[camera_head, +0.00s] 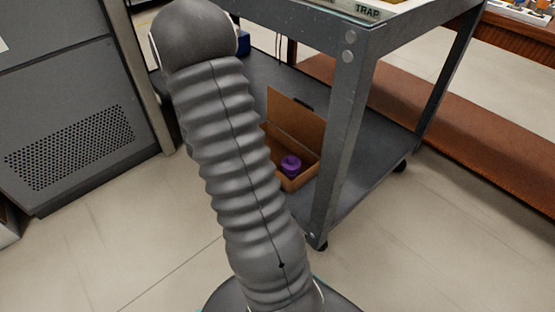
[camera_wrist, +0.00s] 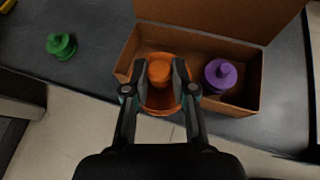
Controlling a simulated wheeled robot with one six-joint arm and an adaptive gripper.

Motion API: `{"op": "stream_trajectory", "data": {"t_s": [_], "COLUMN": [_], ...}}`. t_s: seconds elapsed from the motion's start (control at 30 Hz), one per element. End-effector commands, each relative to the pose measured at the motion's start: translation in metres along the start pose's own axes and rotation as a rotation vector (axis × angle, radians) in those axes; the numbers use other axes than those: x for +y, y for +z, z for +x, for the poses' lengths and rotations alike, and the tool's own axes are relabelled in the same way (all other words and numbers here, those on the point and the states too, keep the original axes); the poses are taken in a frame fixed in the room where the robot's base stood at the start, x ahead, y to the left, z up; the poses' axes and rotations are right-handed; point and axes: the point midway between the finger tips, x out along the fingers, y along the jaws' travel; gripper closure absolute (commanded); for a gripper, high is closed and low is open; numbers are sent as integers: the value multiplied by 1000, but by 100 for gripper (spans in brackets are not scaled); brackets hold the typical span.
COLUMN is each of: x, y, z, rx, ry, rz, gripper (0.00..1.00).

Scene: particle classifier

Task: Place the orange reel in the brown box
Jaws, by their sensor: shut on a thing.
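In the wrist view my gripper (camera_wrist: 160,75) is shut on the orange reel (camera_wrist: 159,100), with its fingers on either side of the reel's knob. The reel appears over the left front part of the open brown box (camera_wrist: 252,86). I cannot tell how far it is above the box floor. A purple reel (camera_wrist: 220,75) is in the right part of the box. The head view shows the box (camera_head: 299,112) with the purple reel (camera_head: 291,165) on the cart's lower shelf. My arm hides the box's left part, my gripper and the orange reel there.
A green reel (camera_wrist: 61,46) stands on the shelf left of the box in the wrist view. The cart's grey upright (camera_head: 345,130) rises right of the box in the head view. A perforated grey cabinet (camera_head: 75,140) stands at the left. The shelf (camera_head: 372,150) right of the upright is clear.

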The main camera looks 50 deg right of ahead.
Motion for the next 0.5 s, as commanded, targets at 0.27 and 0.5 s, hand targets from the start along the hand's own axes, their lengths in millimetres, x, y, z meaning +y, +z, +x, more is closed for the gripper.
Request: {"op": "stream_trajectory", "data": {"t_s": [0.27, 0.5], "x": [-76, -69], "y": [9, 2], "z": [45, 66], "rx": [-1, 0], "ry": [-245, -278], "rz": [114, 127], "gripper": [100, 100]}}
